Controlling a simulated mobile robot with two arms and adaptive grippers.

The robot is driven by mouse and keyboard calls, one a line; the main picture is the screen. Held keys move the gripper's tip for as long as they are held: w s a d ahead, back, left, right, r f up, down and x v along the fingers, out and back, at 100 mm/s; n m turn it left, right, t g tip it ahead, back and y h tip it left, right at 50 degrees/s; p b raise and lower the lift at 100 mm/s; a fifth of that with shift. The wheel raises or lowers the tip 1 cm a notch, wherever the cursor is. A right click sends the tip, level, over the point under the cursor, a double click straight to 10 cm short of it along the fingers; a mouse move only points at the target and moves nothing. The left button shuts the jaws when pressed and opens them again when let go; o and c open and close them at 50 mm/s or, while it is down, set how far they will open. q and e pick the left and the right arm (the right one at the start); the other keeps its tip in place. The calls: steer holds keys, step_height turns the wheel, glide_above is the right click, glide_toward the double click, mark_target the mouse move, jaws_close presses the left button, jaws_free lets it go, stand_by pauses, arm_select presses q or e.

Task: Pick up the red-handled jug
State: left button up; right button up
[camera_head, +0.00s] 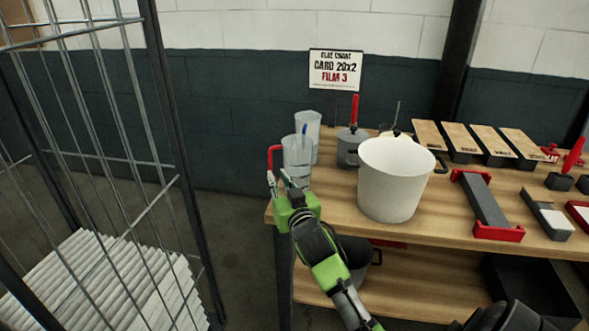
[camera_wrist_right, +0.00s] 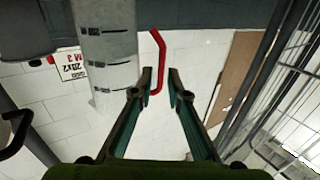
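The red-handled jug (camera_head: 297,163) is a clear, see-through jug standing at the left end of the wooden bench. Its red handle (camera_head: 271,158) points left. My right gripper (camera_head: 280,184) is beside the jug at the handle. In the right wrist view, the jug (camera_wrist_right: 108,45) with dark markings is left of the fingers. The lower end of the red handle (camera_wrist_right: 160,60) lies between the open fingertips (camera_wrist_right: 160,88), with a gap showing on the right side. My left gripper is not in view.
A second clear jug (camera_head: 309,128) stands behind. A white bucket (camera_head: 392,190), a grey pot (camera_head: 348,149) and a red-ended tool (camera_head: 485,203) are to the right on the bench (camera_head: 440,226). A wire cage (camera_head: 110,160) stands left. A sign (camera_head: 335,70) hangs behind.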

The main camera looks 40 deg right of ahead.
mark_target(271, 167)
steer(key=shift+f+p+x, duration=0.1)
steer(key=shift+p+x, duration=0.1)
steer(key=shift+x, duration=1.5)
steer(key=shift+f+p+x, duration=0.15)
steer(key=shift+x, duration=1.55)
steer(key=shift+a, duration=0.1)
steer(key=shift+c, duration=0.3)
jaws_close()
steer(key=shift+r, duration=0.15)
